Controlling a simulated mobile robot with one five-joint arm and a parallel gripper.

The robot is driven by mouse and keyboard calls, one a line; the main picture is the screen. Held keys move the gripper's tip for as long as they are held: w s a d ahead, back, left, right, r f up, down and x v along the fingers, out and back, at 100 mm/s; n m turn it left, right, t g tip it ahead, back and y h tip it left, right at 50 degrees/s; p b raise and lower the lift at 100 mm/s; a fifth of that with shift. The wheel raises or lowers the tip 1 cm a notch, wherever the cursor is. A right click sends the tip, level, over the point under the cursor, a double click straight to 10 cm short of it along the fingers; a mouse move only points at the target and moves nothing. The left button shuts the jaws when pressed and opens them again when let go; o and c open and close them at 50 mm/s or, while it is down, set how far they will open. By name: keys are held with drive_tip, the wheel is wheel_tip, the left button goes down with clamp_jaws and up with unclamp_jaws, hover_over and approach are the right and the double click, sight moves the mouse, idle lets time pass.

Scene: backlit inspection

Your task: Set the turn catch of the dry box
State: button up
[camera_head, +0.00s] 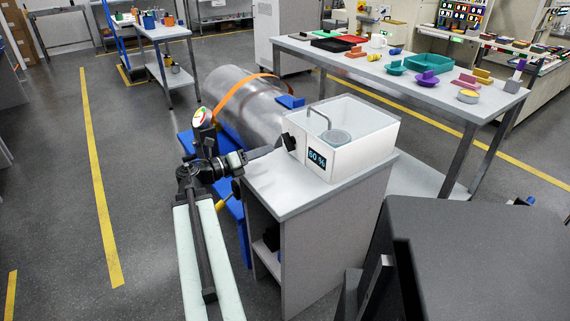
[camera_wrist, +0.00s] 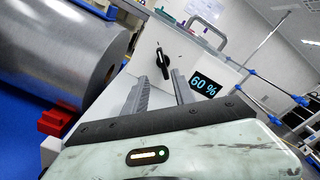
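The dry box (camera_head: 350,150) is a white box with an open-looking or clear top and a dark "60 %" display (camera_head: 317,159). It stands on a grey cabinet. Its turn catch (camera_head: 289,141) is a small black lever on the left face, and it shows in the wrist view (camera_wrist: 163,60), roughly upright in that tilted picture. My gripper (camera_head: 275,148) reaches toward that face from the left. In the wrist view my gripper (camera_wrist: 162,80) has its two fingers apart, nothing held. The catch appears between and just beyond the fingertips; I cannot tell whether they touch it.
A large metal cylinder (camera_head: 245,105) with an orange strap lies on a blue stand, behind and left of the box. The cabinet top (camera_head: 290,200) is bare in front of the box. A long table (camera_head: 420,95) with coloured parts stands behind. Floor is open at left.

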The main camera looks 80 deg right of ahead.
sight(286, 141)
drive_tip(key=shift+s+d+r, duration=0.1)
drive_tip(key=shift+s+d, duration=0.15)
drive_tip(key=shift+s, duration=0.45)
drive_tip(key=x, duration=0.7)
drive_tip(key=shift+s+d, duration=0.15)
